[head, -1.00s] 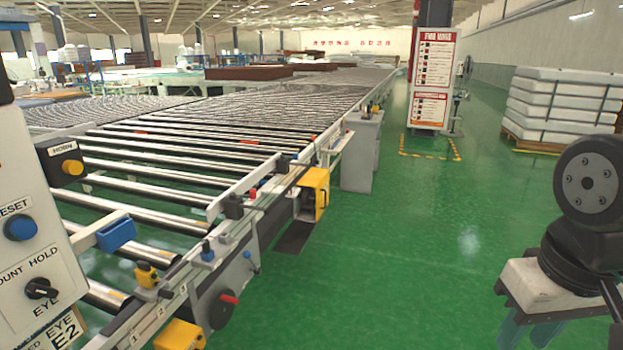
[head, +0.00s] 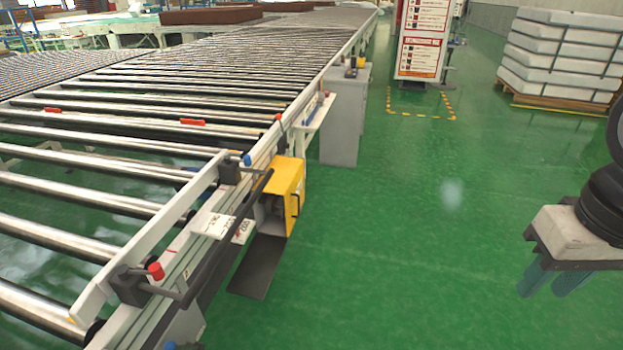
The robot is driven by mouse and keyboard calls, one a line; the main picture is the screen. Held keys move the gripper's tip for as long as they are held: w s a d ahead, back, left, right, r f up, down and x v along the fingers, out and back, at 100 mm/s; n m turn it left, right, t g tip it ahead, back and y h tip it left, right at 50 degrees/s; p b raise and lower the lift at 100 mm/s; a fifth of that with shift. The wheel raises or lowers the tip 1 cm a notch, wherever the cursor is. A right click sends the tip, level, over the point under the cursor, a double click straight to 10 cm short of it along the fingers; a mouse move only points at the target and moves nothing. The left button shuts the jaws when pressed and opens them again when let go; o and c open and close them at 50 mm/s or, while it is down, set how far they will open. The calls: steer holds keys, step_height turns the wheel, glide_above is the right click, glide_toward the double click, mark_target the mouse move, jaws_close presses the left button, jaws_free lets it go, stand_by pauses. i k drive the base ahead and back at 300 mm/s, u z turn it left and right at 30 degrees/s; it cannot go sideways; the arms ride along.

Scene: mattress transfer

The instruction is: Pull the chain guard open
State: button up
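The yellow box-like guard (head: 285,195) is mounted on the near side of the roller conveyor, left of the picture's middle. It has a dark handle on its right face. Its left side looks partly open towards the conveyor frame, but I cannot make out the chain inside. My gripper (head: 543,291) hangs at the right edge of the head view, with two teal fingers pointing down and apart. It is empty and well to the right of the guard, with green floor between them.
The roller conveyor (head: 170,150) fills the left side. A dark bar (head: 232,228) runs along its edge beside the guard. A dark plate (head: 258,266) lies below the guard. A grey cabinet (head: 341,130) stands behind. White stacked mattresses (head: 560,55) stand back right. The middle floor is clear.

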mark_target(287, 180)
steer(key=u, duration=0.1)
steer(key=i, duration=1.85)
steer(key=u, duration=0.2)
